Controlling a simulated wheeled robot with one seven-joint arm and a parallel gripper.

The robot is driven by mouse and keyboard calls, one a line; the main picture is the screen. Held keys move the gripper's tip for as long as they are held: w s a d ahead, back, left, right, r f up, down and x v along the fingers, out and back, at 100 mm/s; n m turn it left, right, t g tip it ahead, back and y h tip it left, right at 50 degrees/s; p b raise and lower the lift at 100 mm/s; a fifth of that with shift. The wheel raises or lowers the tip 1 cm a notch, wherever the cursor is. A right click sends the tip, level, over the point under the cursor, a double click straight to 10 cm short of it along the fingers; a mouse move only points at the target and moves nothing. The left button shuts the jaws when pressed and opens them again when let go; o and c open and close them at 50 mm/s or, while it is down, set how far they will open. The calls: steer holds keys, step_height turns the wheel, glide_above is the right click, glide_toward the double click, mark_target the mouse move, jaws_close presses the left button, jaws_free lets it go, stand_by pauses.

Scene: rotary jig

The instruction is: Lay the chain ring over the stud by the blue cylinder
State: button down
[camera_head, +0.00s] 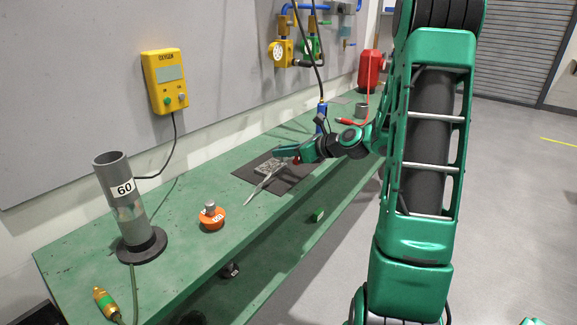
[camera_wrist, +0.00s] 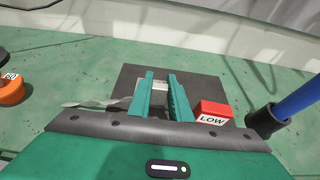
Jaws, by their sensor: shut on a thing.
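My gripper (camera_head: 284,151) is low over the dark mat on the green bench. In the wrist view its two green fingers (camera_wrist: 162,82) point away over the mat. The chain ring cannot be told apart in either view. A blue cylinder (camera_head: 321,117) stands upright behind my gripper; in the wrist view the blue cylinder (camera_wrist: 298,98) rises from a black collar at the right. I cannot make out the stud beside it.
A grey metal piece (camera_head: 270,167) lies on the dark mat (camera_wrist: 210,84). A red block marked LOW (camera_wrist: 213,112) is right of my fingers. An orange weight (camera_head: 212,220) and a grey tube marked 60 (camera_head: 125,200) stand further left. The bench between weight and mat is mostly clear.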

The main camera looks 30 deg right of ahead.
steer(key=d, duration=0.1)
steer(key=d+f, duration=0.1)
steer(key=shift+s+d+f, duration=0.15)
steer(key=shift+d+f, duration=0.1)
steer(key=shift+d, duration=0.05)
steer(key=shift+f, duration=2.05)
steer(key=c, duration=1.6)
jaws_free()
steer(key=shift+c, duration=0.2)
